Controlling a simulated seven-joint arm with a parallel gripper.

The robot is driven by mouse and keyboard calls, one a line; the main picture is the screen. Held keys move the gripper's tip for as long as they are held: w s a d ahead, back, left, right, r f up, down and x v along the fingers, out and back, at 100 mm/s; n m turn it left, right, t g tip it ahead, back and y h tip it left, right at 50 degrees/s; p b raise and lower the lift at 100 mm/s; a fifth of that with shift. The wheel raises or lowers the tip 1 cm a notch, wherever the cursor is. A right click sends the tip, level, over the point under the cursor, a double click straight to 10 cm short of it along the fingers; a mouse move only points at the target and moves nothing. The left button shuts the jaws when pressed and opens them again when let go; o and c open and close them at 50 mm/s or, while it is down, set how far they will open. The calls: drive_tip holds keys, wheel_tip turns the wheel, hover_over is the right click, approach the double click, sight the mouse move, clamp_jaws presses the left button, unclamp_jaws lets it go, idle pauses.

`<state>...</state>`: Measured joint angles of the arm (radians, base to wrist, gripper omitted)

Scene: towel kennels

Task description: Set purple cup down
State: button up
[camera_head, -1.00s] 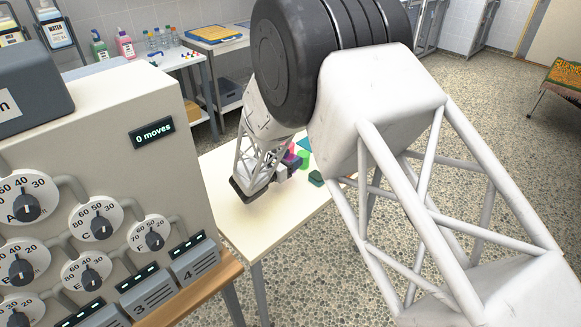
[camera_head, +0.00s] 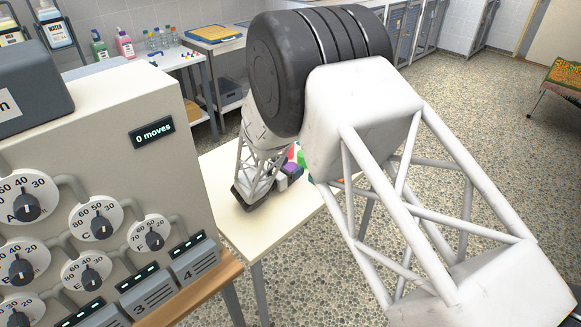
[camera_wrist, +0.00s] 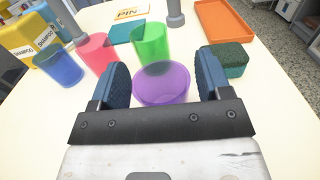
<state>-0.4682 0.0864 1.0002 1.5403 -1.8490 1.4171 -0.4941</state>
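The purple cup (camera_wrist: 162,84) stands out between the two fingers of my gripper (camera_wrist: 162,80) in the wrist view, its open rim facing up toward the camera. The left finger meets its side; the right finger is very close, and contact there is hard to see. The cup's lower part is hidden by the gripper body. In the head view, a purple patch of the cup (camera_head: 292,170) shows beside my gripper (camera_head: 283,178), low over the pale table. Whether its base touches the table cannot be seen.
A green cup (camera_wrist: 151,44) is just behind the purple cup. A pink cup (camera_wrist: 97,52) and a blue cup (camera_wrist: 58,66) are to the left.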

drive_tip(key=shift+o, duration=0.6)
drive_tip(key=shift+r, duration=0.15)
drive_tip(key=shift+v, duration=3.8)
